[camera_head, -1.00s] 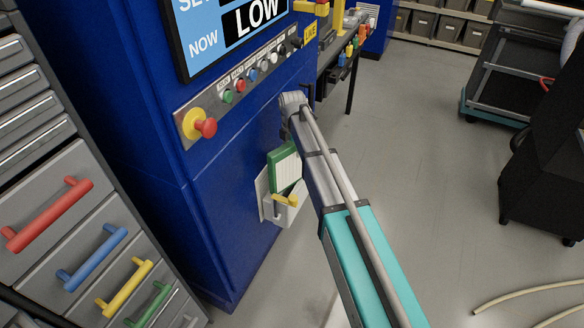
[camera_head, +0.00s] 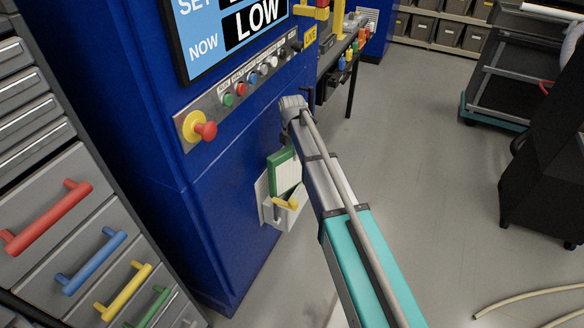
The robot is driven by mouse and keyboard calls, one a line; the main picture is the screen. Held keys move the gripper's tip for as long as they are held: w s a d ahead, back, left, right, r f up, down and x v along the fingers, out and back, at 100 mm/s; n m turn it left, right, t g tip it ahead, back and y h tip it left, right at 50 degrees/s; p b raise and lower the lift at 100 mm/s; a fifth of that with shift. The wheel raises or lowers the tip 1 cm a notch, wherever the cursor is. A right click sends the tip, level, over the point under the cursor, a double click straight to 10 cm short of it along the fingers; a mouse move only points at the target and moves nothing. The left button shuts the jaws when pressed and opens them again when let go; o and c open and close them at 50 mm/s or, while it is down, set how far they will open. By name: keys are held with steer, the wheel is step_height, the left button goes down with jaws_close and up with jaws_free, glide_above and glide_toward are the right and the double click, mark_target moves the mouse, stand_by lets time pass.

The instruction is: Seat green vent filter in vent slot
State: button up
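The vent filter has a green frame (camera_head: 281,183) and a pale ribbed face (camera_head: 288,174). It stands upright, slightly tilted, at the blue cabinet's lower side. Its lower edge is at the mouth of a white vent housing (camera_head: 291,218) with a yellow lever (camera_head: 286,203) across its front. I cannot tell how deep the filter sits in the slot. My arm reaches in from the lower right and bends down just beyond the filter. My gripper is hidden behind my arm, so its hold on the filter cannot be seen.
The blue cabinet (camera_head: 225,205) carries a row of buttons, a red knob (camera_head: 205,131) and a screen reading LOW. Grey drawers with coloured handles (camera_head: 90,260) stand at left. A dark cart (camera_head: 500,75) stands at right. A pale hose (camera_head: 530,292) lies on open floor.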

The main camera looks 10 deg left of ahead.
jaws_close()
steer(key=shift+r, duration=0.2)
steer(key=shift+r+p, duration=0.7)
steer(key=shift+p, duration=0.25)
steer(key=s+d+r+p, duration=0.4)
steer(key=s+r+p, duration=0.7)
steer(key=s, duration=0.2)
steer(key=shift+s+d, duration=0.15)
